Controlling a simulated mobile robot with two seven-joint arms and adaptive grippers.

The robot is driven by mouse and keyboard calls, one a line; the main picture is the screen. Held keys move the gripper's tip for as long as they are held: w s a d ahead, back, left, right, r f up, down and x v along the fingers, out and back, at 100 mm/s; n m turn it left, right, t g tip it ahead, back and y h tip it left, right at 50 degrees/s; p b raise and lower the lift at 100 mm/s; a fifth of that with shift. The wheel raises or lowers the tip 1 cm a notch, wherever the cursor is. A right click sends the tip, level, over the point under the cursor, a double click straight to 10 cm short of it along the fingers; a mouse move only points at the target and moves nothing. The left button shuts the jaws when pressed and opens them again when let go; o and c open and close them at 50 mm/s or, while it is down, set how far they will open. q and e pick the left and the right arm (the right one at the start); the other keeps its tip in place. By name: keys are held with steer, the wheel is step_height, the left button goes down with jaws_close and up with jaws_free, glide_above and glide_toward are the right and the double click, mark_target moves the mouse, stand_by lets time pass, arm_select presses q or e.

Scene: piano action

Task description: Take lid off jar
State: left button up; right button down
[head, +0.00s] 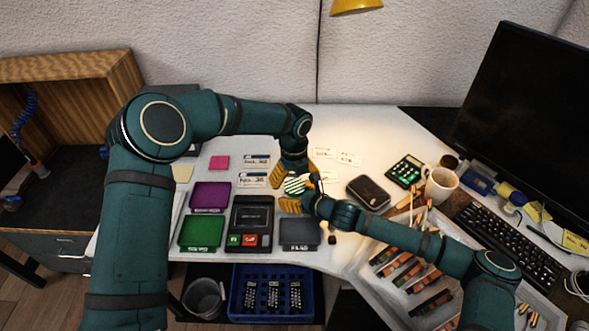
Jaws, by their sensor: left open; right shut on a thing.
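I cannot make out the edge between lid and jar. My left gripper (293,173) comes down from above and behind, with its yellow fingers open, one on either side of the jar's top. My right gripper (291,203) reaches in from the front right and is shut on the jar, low down. The two grippers are very close together.
A dark device with green and red buttons (250,225) and purple (210,195), green (201,232) and grey (299,233) trays lie in front. A dark case (368,192), calculator (405,171) and mug (440,184) stand to the right. A parts tray (352,262) lies under my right arm.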

arm_select(q)
steer(key=shift+f, duration=1.45)
steer(key=c, duration=1.3)
steer(key=o, duration=1.2)
steer(key=shift+o, duration=0.2)
steer(key=shift+r, duration=0.1)
steer(key=shift+r, duration=2.2)
arm_select(e)
jaws_free()
